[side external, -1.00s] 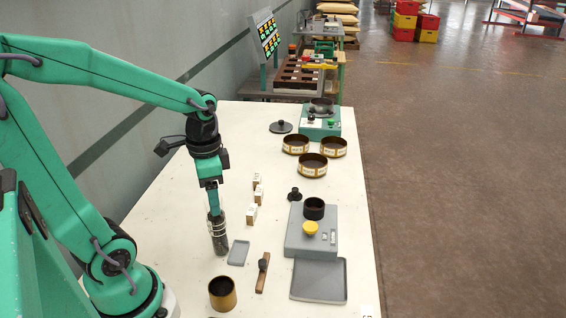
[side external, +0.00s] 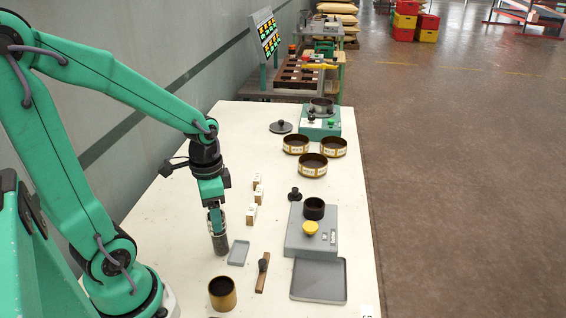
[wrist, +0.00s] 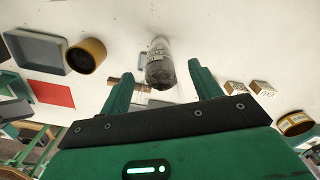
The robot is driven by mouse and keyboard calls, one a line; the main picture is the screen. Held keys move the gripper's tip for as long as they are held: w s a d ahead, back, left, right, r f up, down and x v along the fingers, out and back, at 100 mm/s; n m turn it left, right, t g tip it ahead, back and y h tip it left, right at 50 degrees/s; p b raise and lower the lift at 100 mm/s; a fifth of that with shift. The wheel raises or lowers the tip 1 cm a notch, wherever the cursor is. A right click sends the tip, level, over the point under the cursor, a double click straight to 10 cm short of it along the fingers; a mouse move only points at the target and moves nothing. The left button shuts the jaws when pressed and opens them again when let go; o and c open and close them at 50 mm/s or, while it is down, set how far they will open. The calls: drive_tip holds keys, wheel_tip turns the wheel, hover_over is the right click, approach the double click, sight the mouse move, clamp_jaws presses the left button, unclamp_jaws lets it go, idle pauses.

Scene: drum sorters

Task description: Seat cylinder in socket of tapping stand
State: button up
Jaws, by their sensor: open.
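The cylinder (side external: 220,243) is dark grey with a pale label band and stands upright on the white table. In the wrist view the cylinder (wrist: 159,65) lies between the two fingers, with gaps at both sides. My gripper (side external: 216,217) is open around or just above its upper part; I cannot tell how deep. It also shows in the wrist view (wrist: 158,72). The tapping stand (side external: 297,241) is a grey box to the right, with a black round socket (side external: 314,208) and a yellow knob (side external: 310,228). The socket looks empty.
A brass cup (side external: 222,293), a small grey tray (side external: 239,253) and a wooden piece with a dark knob (side external: 262,273) lie near the cylinder. Small white blocks (side external: 251,215) stand behind. A larger grey tray (side external: 319,281) lies before the stand. Labelled round pans (side external: 312,165) are farther back.

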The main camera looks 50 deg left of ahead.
clamp_jaws()
drive_tip(key=shift+r, duration=0.35)
idle(0.4)
drive_tip(key=s+d+r, duration=0.3)
drive_tip(key=d+r, duration=0.7)
drive_tip(key=shift+d, duration=0.4)
idle(1.4)
drive_tip(key=shift+d+r, duration=0.15)
drive_tip(key=shift+d, duration=0.05)
idle(0.4)
drive_tip(key=shift+w, duration=0.1)
idle(0.5)
